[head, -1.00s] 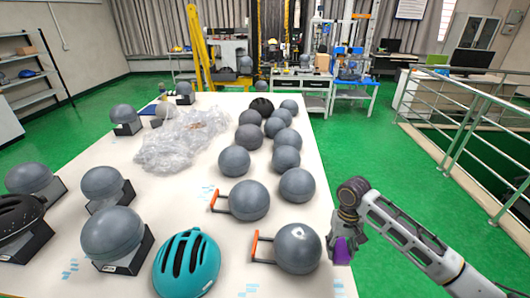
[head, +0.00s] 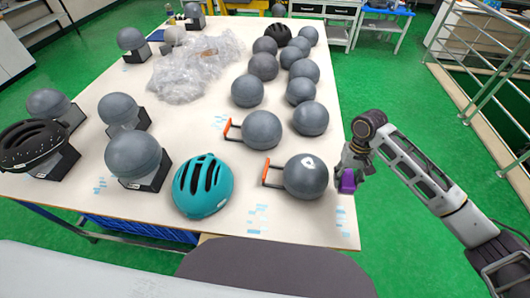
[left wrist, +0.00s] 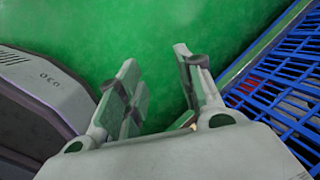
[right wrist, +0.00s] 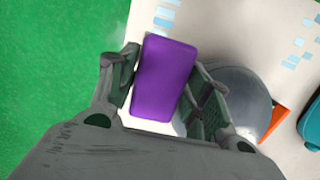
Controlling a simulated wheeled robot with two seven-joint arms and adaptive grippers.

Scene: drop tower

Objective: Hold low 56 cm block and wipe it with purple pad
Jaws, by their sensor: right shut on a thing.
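My right gripper (right wrist: 168,70) is shut on the purple pad (right wrist: 165,78), which shows also in the head view (head: 347,182) just right of the nearest grey ball-shaped block (head: 303,180). That block has a white mark on top and an orange-ended handle (head: 266,171) on its left. A second grey block with an orange handle (head: 262,130) lies behind it. Other grey blocks stand on black bases, such as one at front left (head: 133,153). I cannot read which is 56 cm. My left gripper (left wrist: 155,75) is open and empty above green floor, outside the head view.
A teal helmet (head: 203,186) sits at the table's front edge, and a black helmet (head: 33,145) at far left. Clear plastic wrap (head: 195,68) and several grey balls cover the table (head: 230,228). A blue crate (left wrist: 285,90) is right of my left gripper. Railings stand at right.

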